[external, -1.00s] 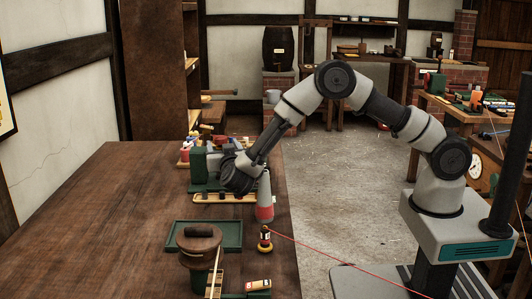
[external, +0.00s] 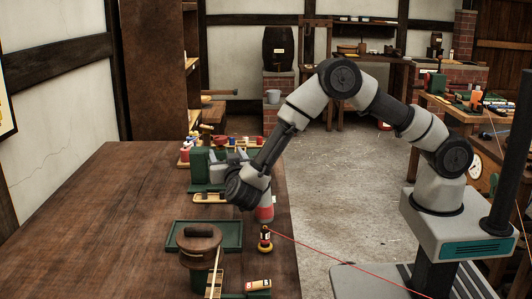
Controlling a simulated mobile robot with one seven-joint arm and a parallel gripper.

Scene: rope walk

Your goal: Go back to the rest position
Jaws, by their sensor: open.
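My arm reaches from the right over the workbench (external: 100,220), bent at the elbow.
A red cord (external: 330,262) runs right from there. The bench's left side is clear.

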